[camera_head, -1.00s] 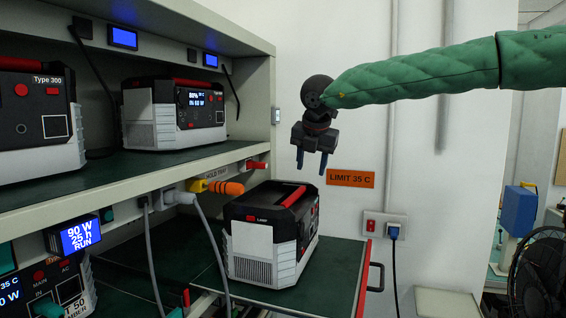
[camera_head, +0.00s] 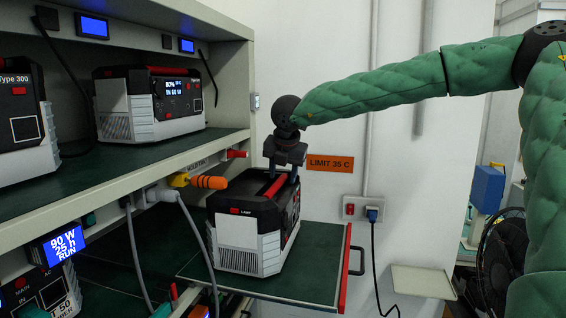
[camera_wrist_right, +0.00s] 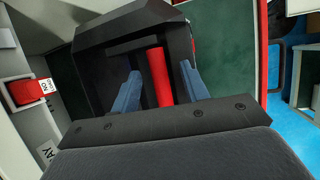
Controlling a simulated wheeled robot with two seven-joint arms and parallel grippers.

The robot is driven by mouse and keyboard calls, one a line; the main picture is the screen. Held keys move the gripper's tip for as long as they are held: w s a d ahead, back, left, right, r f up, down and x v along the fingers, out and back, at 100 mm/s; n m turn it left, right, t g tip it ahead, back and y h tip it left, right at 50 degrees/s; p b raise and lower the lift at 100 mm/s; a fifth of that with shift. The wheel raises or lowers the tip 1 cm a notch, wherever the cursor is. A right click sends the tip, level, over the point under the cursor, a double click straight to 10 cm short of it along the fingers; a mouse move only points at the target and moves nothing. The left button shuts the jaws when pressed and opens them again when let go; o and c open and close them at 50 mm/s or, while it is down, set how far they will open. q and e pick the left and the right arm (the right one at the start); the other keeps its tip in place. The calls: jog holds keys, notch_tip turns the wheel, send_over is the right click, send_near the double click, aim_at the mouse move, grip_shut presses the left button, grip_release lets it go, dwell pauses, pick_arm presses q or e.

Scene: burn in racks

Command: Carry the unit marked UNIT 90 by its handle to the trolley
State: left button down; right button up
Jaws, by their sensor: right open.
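A black and light grey unit (camera_head: 240,239) with a red top handle (camera_head: 277,186) stands on the pulled-out green tray (camera_head: 318,282) below the shelf. No UNIT 90 mark can be read on it. My right gripper (camera_head: 283,178) is pointing down at the top of this unit. In the right wrist view its blue fingers (camera_wrist_right: 160,90) are open, one on each side of the red handle (camera_wrist_right: 160,77), with gaps on both sides. My left gripper is not in view, and I see no trolley that I can identify.
The shelf (camera_head: 115,175) at left holds a unit (camera_head: 150,112) and a Type 300 unit (camera_head: 18,115). Grey cables (camera_head: 134,250) and an orange plug (camera_head: 208,182) hang close left of the tray. A wall socket (camera_head: 362,209) and fan (camera_head: 503,255) are at right.

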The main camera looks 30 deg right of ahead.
jog(key=shift+d+f, duration=0.1)
jog(key=shift+f, duration=0.05)
jog(key=shift+w+f, duration=0.1)
jog(key=shift+w, duration=0.1)
grip_shut()
jog(key=c, duration=0.9)
grip_release()
jog(key=shift+o, duration=0.2)
jog(key=shift+r+b, duration=0.55)
jog(key=shift+r, duration=0.3)
jog(key=shift+o, duration=1.3)
jog(key=shift+c, duration=0.2)
